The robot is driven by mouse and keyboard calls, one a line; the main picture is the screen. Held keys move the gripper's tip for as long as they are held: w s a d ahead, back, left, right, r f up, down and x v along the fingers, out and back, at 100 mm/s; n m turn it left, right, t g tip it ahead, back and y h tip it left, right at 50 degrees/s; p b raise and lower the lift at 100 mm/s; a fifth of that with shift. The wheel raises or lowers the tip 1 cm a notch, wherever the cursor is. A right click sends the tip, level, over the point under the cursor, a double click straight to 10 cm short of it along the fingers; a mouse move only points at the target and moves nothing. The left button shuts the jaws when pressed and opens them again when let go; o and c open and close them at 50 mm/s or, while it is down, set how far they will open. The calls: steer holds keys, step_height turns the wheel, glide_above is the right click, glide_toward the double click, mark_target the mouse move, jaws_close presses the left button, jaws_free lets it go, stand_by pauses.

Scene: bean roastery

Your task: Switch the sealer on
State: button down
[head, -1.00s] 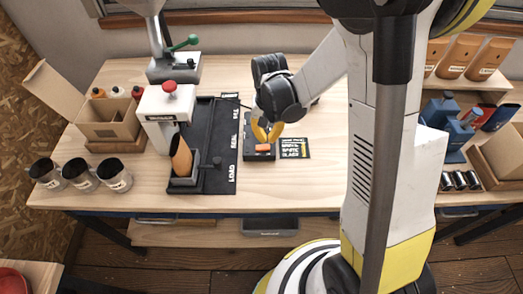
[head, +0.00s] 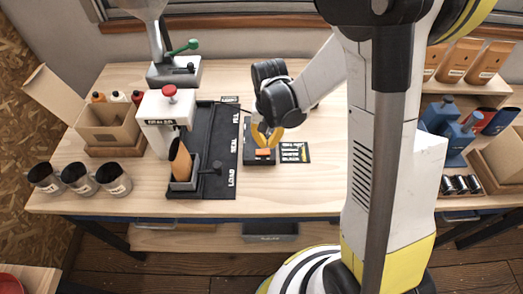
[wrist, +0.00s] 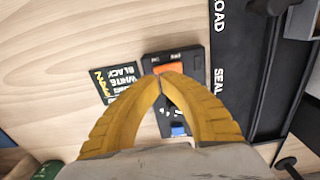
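The sealer (head: 165,115) is a white press with a red knob on top, at the left of the bench in the head view. A black control box (head: 250,158) stands right of the black sliding track. Its orange rocker switch (head: 263,153) is at the near end; the wrist view also shows the rocker (wrist: 170,68). My gripper (head: 266,138) points down over the box. Its yellow fingertips (wrist: 164,74) meet with nothing between them, at the rocker's edge. Whether they touch or press it, I cannot tell. The fingers hide part of the box.
A black track (head: 222,180) marked LOAD and SEAL carries a holder with a brown pouch (head: 180,162). A black label card (head: 294,152) lies right of the box. Several mugs (head: 78,178) and an open carton (head: 105,135) stand at the left. Bare wood lies right of the card.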

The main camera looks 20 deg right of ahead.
mark_target(267, 151)
steer(key=shift+f+b, duration=1.65)
steer(key=shift+f, duration=0.2)
stand_by(1.1)
steer(key=shift+r, duration=0.1)
steer(key=shift+r+p, duration=2.4)
steer(key=shift+r, duration=1.1)
steer(key=shift+r, duration=0.25)
steer(key=s+r+n+t+b, duration=0.3)
steer(key=s+r+t+b, duration=0.3)
steer(key=s+r, duration=0.4)
steer(key=s+t, duration=0.1)
steer(key=s, duration=0.1)
steer(key=shift+s+r+n, duration=0.3)
steer(key=shift+s+r, duration=0.05)
steer(key=shift+r, duration=0.05)
